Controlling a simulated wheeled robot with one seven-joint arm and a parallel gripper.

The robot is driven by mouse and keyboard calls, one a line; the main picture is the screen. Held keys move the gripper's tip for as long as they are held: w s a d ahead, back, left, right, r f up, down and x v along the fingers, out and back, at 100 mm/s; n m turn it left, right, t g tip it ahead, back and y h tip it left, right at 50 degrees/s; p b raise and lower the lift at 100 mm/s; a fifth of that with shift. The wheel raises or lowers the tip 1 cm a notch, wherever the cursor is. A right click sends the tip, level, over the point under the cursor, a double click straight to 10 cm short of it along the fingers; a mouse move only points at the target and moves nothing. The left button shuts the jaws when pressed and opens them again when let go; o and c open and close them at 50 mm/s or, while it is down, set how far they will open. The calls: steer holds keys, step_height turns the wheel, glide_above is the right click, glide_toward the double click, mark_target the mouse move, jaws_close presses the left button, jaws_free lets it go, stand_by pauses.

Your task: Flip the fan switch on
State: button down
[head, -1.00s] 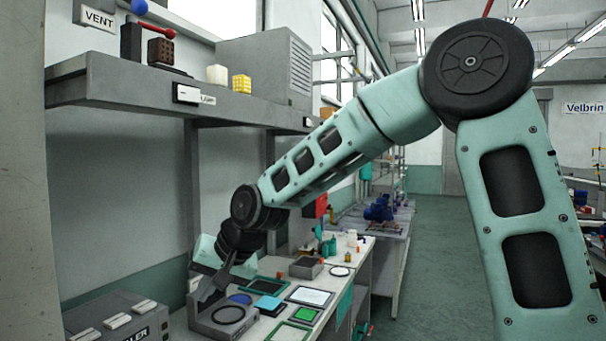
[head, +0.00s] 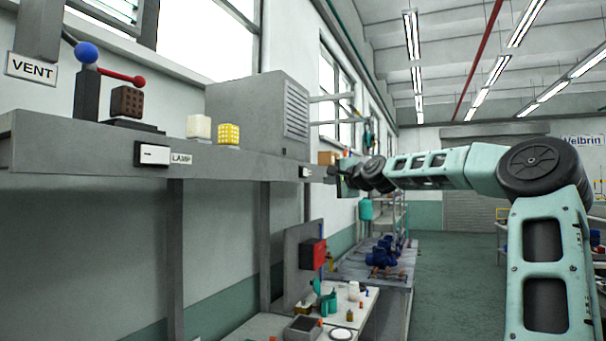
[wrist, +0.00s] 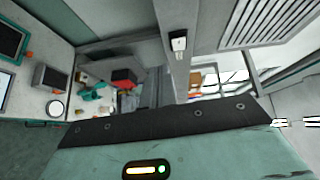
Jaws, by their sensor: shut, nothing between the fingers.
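A small white switch on a dark plate (head: 305,172) is on the front edge of the grey shelf, near its right end and below the louvred grey box (head: 292,105). I take it for the fan switch, but I can read no label on it. It also shows in the wrist view (wrist: 179,42), upper middle; I cannot tell its position. My gripper (head: 334,174) is shut and empty, at shelf height just right of the switch, with a small gap seen from the head. Its fingertips are not clear in the wrist view.
A similar switch labelled LAMP (head: 153,155) is farther left on the shelf edge (head: 80,150). A red box (head: 313,253) and the bench are below. The aisle right is clear.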

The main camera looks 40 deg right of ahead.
steer(key=d+r, duration=0.1)
steer(key=s+d+r+m+h, duration=0.1)
steer(key=d, duration=0.1)
steer(key=shift+s+d, duration=0.1)
steer(key=shift+s, duration=0.05)
steer(key=p, duration=0.7)
glide_toward(305, 175)
steer(key=w+d, duration=0.2)
steer(key=d, duration=0.1)
steer(key=shift+w+a+f+p, duration=0.1)
steer(key=shift+w+a+p, duration=0.25)
steer(key=shift+w, duration=0.25)
steer(key=shift+w+a+f+p, duration=0.1)
steer(key=shift+w+a+p, duration=0.15)
steer(key=shift+w+p, duration=0.25)
steer(key=shift+w+a+f+p, duration=0.1)
steer(key=shift+w+a+p, duration=0.2)
steer(key=shift+w, duration=0.35)
steer(key=shift+a, duration=0.1)
